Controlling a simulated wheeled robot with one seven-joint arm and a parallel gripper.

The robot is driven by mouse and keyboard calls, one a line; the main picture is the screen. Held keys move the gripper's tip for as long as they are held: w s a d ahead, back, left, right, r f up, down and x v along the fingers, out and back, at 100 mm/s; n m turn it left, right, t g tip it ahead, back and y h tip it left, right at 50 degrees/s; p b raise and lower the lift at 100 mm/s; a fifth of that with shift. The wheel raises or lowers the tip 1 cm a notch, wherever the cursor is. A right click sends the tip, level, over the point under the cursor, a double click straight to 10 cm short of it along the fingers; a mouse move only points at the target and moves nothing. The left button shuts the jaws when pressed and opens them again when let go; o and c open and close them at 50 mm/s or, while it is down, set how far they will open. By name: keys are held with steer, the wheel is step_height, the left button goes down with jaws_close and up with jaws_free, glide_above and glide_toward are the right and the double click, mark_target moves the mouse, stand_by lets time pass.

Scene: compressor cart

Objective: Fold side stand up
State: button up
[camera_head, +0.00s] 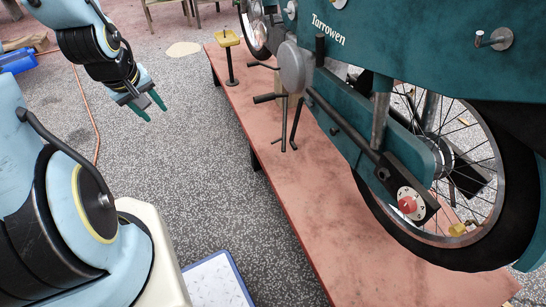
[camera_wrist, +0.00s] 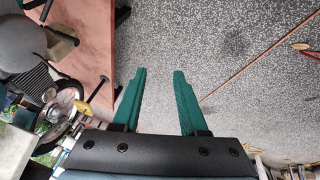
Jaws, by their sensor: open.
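The teal machine (camera_head: 430,50) marked "Tarrowen" stands on spoked wheels on a low reddish platform (camera_head: 350,235). Under its grey round housing (camera_head: 291,68), thin dark legs reach down toward the platform. One slanted dark leg (camera_head: 297,122) looks like the side stand, lowered; I cannot tell it surely from the leg beside it. My gripper (camera_head: 148,105) is open and empty above the grey floor, left of the platform and well apart from the stand. In the wrist view its two teal fingers (camera_wrist: 160,72) are spread over bare floor. The side stand is not clearly visible there.
A yellow-topped black post (camera_head: 228,40) stands on the platform's far end. Short dark pegs (camera_head: 268,97) stick out near the legs.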

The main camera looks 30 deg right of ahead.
steer(key=d+f+n+t+h+b, duration=0.1)
steer(key=d+f+n+h+b, duration=0.15)
steer(key=d+f+b, duration=0.5)
steer(key=d+f+n+h+b, duration=0.1)
steer(key=d+f+h+b, duration=0.3)
steer(key=f, duration=0.6)
steer(key=n+t+h+b, duration=0.1)
steer(key=n+h+b, duration=0.5)
steer(key=b, duration=0.8)
glide_toward(274, 142)
steer(key=shift+n+y, duration=0.35)
steer(key=shift+n, duration=0.1)
steer(key=b+x, duration=0.3)
steer(key=x, duration=0.7)
steer(key=shift+d+b, duration=0.15)
steer(key=shift+b, duration=0.25)
jaws_close()
